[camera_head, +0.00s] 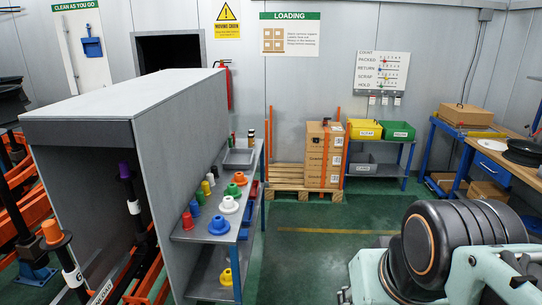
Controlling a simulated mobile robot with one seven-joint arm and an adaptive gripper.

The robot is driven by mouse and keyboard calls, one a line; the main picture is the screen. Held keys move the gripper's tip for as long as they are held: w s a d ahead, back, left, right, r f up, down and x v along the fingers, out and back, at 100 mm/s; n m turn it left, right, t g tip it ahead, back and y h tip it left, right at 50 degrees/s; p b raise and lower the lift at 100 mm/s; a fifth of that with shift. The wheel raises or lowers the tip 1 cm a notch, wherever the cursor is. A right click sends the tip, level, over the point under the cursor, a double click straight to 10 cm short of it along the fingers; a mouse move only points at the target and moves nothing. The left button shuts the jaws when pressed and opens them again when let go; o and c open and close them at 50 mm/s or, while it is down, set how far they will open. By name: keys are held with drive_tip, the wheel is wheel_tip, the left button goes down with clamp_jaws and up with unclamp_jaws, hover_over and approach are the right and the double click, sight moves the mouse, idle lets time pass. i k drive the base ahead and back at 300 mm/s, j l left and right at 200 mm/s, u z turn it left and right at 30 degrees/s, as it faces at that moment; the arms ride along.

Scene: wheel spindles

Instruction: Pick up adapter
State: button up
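Adapters in several colours stand on the upper shelf of a grey rack (226,236). A yellow flanged adapter (226,277) sits on the lower shelf. An orange cone (52,232) and a purple cone (124,171) top two spindles at the left. I cannot tell which adapter is meant. I cannot make out my gripper.
A tall grey partition (142,100) stands between the spindles and the rack. Cartons (324,155) stand on a pallet, beside yellow and green bins (398,131). A workbench (500,160) is at the right. Rounded black and teal parts fill the lower right. Green floor (310,260) between is clear.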

sight(239, 180)
drive_tip(key=i, duration=1.2)
